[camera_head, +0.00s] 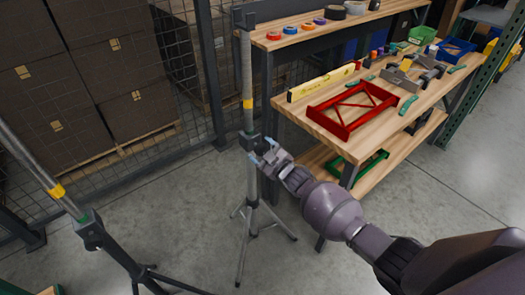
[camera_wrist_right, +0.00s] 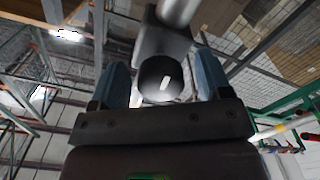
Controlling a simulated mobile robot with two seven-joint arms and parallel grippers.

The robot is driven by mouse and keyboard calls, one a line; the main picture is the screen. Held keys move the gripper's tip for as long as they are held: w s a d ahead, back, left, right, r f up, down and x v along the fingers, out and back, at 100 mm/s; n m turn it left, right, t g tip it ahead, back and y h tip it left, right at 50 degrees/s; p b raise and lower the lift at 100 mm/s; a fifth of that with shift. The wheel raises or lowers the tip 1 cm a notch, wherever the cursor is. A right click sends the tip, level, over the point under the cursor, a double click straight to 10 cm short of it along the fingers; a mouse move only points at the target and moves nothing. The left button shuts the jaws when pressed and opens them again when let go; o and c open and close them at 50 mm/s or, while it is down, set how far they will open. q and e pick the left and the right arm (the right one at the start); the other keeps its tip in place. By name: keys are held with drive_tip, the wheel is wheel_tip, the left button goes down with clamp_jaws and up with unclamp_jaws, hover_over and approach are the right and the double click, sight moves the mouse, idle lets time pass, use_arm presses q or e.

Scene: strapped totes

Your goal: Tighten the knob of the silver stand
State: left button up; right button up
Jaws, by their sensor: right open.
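The silver stand (camera_head: 247,90) stands upright in the middle of the head view, on a tripod base, with a yellow band on its pole and a dark clamp collar (camera_head: 248,142). My right gripper (camera_head: 263,152) is at that collar, coming from the right. In the right wrist view, the black round knob (camera_wrist_right: 160,78) with a white mark sits between the blue fingertips of my open gripper (camera_wrist_right: 162,85). A narrow gap seems to show on each side of the knob. In the head view the knob is mostly hidden by the gripper. My left gripper is not in view.
A second stand (camera_head: 88,228) with dark legs leans into view at the left. A wooden workbench (camera_head: 420,112) with a red frame (camera_head: 348,108) stands just right of my right gripper. Stacked boxes (camera_head: 90,85) are behind a mesh fence. Bare floor surrounds the tripod.

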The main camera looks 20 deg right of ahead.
drive_tip(key=shift+s+d, duration=0.1)
drive_tip(key=shift+s, duration=0.15)
drive_tip(key=p+v, duration=0.1)
drive_tip(key=v, duration=0.9)
drive_tip(key=shift+s, duration=0.15)
